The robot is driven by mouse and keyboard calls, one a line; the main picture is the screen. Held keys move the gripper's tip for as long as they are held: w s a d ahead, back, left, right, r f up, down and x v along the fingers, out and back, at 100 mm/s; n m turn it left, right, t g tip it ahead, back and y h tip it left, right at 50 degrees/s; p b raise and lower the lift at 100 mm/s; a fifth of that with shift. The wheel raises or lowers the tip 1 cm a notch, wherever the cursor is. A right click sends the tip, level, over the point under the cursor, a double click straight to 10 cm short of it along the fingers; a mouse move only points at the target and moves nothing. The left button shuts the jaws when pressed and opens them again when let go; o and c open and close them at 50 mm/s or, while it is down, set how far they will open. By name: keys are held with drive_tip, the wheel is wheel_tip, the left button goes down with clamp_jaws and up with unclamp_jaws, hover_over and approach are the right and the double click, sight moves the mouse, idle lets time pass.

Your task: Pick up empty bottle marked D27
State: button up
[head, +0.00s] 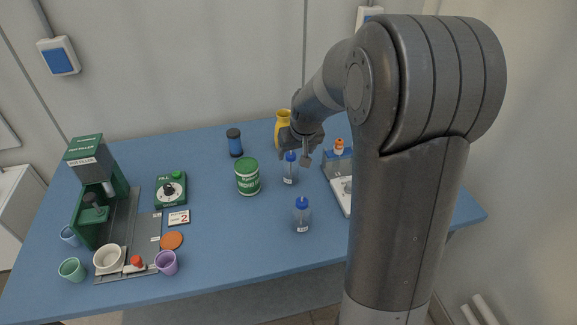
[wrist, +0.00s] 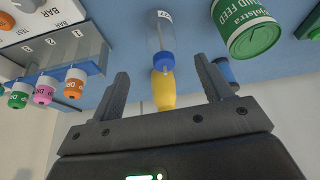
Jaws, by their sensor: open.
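Two clear bottles with blue caps stand upright on the blue table in the head view. The farther bottle (head: 290,174) is just below my gripper (head: 298,157), and the nearer bottle (head: 302,217) stands closer to the front edge. In the wrist view, one clear bottle (wrist: 160,35) with a blue cap lies ahead, between the lines of my open fingers (wrist: 161,70). It appears upside down there, and nothing is gripped. Its white label is too small to read. I cannot read D27 on either bottle.
A green tin (head: 248,177) stands left of the farther bottle, with a yellow vase (head: 283,122) and a blue jar (head: 235,143) behind. A rack (wrist: 75,50) with several coloured-cap vials stands to the right in the head view. Filling equipment (head: 90,190) and cups occupy the left.

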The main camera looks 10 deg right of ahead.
sight(292, 162)
drive_tip(key=x, duration=0.5)
drive_tip(key=shift+w+f, duration=0.15)
drive_tip(key=shift+f, duration=0.2)
drive_tip(key=shift+x, duration=2.65)
drive_tip(key=shift+w+a+r, duration=0.1)
drive_tip(key=shift+w, duration=0.05)
drive_tip(key=shift+c, duration=0.4)
drive_tip(key=c, duration=1)
drive_tip(key=shift+r, duration=0.1)
